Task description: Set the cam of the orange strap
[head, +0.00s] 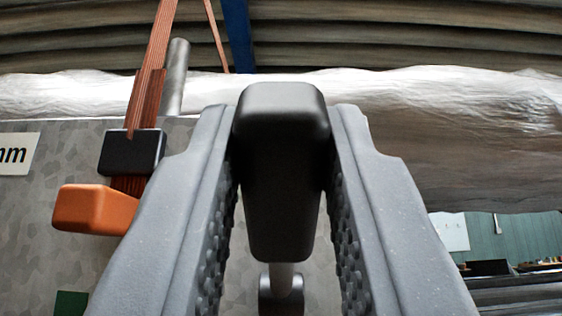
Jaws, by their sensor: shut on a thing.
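The orange strap (150,70) comes down from the top left of the head view to a black buckle (131,153) on a grey mottled panel. An orange block (95,210), which looks like the cam lever, sticks out to the left just below the buckle. A pale stem and a dark collar (281,292) show below the handle.
A white wrapped roll (430,95) spans the view behind my gripper. A grey metal post (175,75) stands beside the strap. A blue upright (237,35) and a thinner orange strap (216,38) are at the top. A label (18,153) is at the left edge.

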